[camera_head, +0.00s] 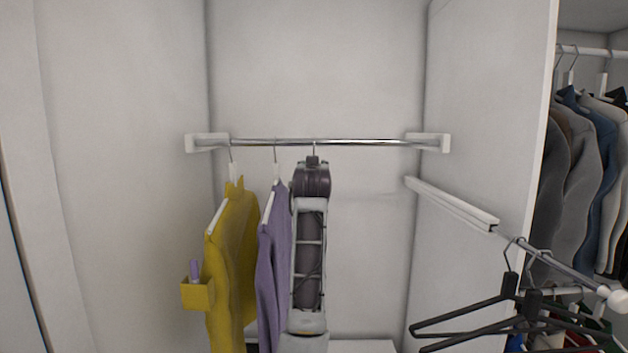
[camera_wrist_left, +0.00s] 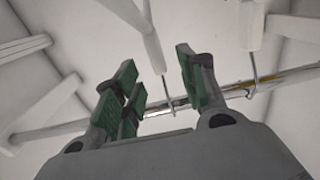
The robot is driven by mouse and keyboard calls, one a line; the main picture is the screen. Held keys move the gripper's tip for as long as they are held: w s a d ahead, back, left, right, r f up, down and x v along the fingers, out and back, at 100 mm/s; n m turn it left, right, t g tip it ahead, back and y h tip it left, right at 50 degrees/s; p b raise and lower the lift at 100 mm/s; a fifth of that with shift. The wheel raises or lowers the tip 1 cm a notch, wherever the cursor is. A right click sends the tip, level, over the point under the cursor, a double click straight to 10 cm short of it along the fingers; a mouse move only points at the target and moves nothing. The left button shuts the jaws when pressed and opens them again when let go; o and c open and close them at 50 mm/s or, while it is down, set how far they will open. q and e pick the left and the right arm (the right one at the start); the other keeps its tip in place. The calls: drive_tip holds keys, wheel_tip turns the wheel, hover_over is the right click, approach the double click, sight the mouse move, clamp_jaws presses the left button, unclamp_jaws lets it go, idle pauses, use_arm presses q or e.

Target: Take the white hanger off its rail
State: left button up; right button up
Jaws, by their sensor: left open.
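The chrome rail (camera_head: 360,142) runs across the closet between two white brackets. A bare metal hook (camera_head: 314,149) hangs on it, right of the purple garment; the body below is hidden behind my left arm. In the left wrist view, a white hanger (camera_wrist_left: 151,40) with a thin metal hook hangs from the rail (camera_wrist_left: 215,92). My left gripper (camera_wrist_left: 156,64) is open with green-padded fingers, and the hanger's neck shows between them. I cannot tell whether either finger touches it. In the head view the fingers are hidden by the arm. My right gripper is not seen.
A yellow garment (camera_head: 230,270) and a purple garment (camera_head: 273,265) hang close on the left. The rail's right half is empty. Black hangers (camera_head: 480,318) hang on another rail at lower right. A white partition (camera_head: 480,120) separates more clothes (camera_head: 580,150).

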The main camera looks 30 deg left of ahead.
use_arm(q)
drive_tip(key=shift+w+a, duration=0.1)
drive_tip(key=shift+w, duration=0.1)
idle(0.3)
drive_tip(key=shift+w+a+r+p, duration=0.1)
drive_tip(key=shift+w+a+p, duration=0.2)
drive_tip(key=shift+w+p, duration=0.2)
drive_tip(key=shift+p+x, duration=0.55)
drive_tip(key=shift+x, duration=1.4)
drive_tip(key=shift+d, duration=0.1)
clamp_jaws()
